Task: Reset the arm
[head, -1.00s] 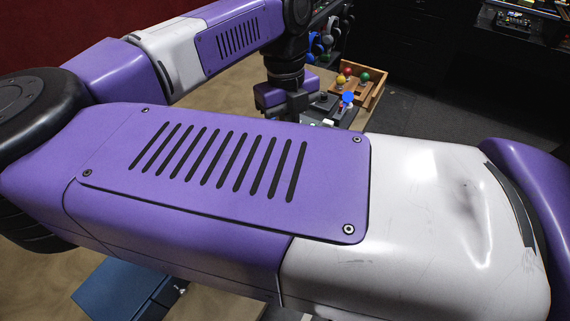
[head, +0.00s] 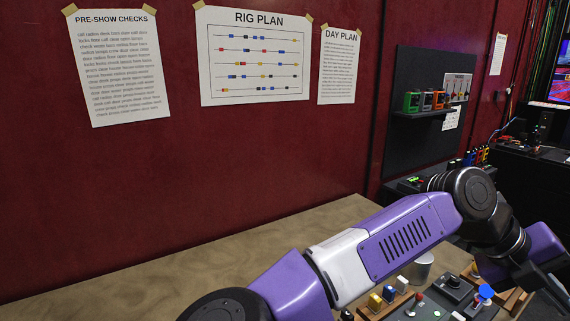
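My purple and white arm reaches from the bottom middle to the right edge in the head view. It bends at a dark joint, and my gripper (head: 556,289) points down at the lower right edge. Its fingertips are partly cut off, so I cannot tell whether it is open or holds anything. A blue button (head: 486,291) stands on a grey panel just left of my gripper. A red knob (head: 419,296) is further left on a grey panel.
Yellow (head: 375,302), blue (head: 389,293) and white (head: 402,284) blocks stand in a wooden holder below my arm. A metal can (head: 418,269) is behind them. The red wall with posters (head: 253,55) rises behind the table (head: 190,265). The table's left part is clear.

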